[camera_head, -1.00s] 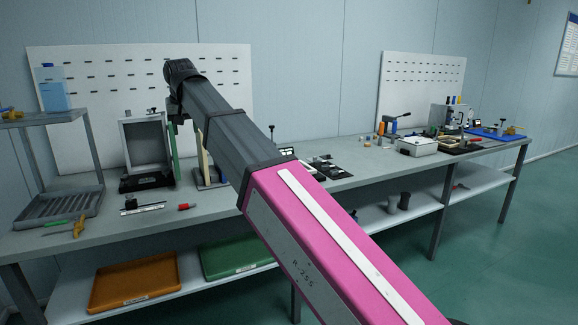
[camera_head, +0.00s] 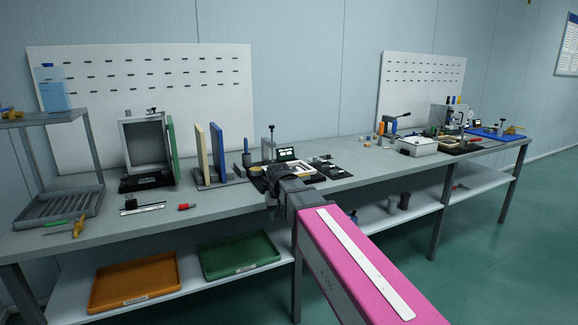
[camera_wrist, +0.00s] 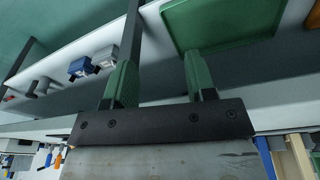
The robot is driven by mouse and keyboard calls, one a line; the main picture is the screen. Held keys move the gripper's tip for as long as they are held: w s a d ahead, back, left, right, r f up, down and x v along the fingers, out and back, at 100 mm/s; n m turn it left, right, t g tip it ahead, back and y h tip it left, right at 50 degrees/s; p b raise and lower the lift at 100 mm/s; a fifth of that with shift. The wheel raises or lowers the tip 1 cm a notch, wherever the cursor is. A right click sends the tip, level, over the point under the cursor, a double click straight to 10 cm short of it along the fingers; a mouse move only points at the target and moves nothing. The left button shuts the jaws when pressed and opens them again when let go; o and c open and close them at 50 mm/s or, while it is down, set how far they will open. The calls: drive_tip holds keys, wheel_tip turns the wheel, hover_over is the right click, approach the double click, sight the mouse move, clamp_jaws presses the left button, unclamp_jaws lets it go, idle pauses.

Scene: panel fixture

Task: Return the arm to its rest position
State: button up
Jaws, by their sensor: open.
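My arm reaches from the lower right in the head view. Its end, with my gripper (camera_head: 272,207), hangs at the front edge of the bench, in front of the dark mat. In the wrist view my gripper (camera_wrist: 158,72) shows two green fingers standing well apart with nothing between them. The panel fixture, a grey upright frame (camera_head: 127,150) on a black base, stands at the left of the bench, well apart from my gripper. A green panel (camera_head: 171,150) stands upright at its right side.
The grey bench (camera_head: 225,205) runs along the wall. A rack holding a cream panel (camera_head: 202,155) and a blue panel (camera_head: 217,150) stands right of the frame. Orange (camera_head: 135,282) and green (camera_head: 240,254) trays lie on the lower shelf. The floor at right is clear.

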drive_tip(key=s+d+f+m+g, duration=0.1)
drive_tip(key=s+d+f, duration=0.6)
drive_tip(key=d+f, duration=0.3)
drive_tip(key=s+d+f+m+g, duration=0.1)
drive_tip(key=s+d+f, duration=0.6)
drive_tip(key=d+f, duration=0.3)
drive_tip(key=d, duration=0.2)
drive_tip(key=shift+d+f, duration=0.3)
drive_tip(key=shift+f, duration=0.1)
drive_tip(key=shift+c, duration=0.3)
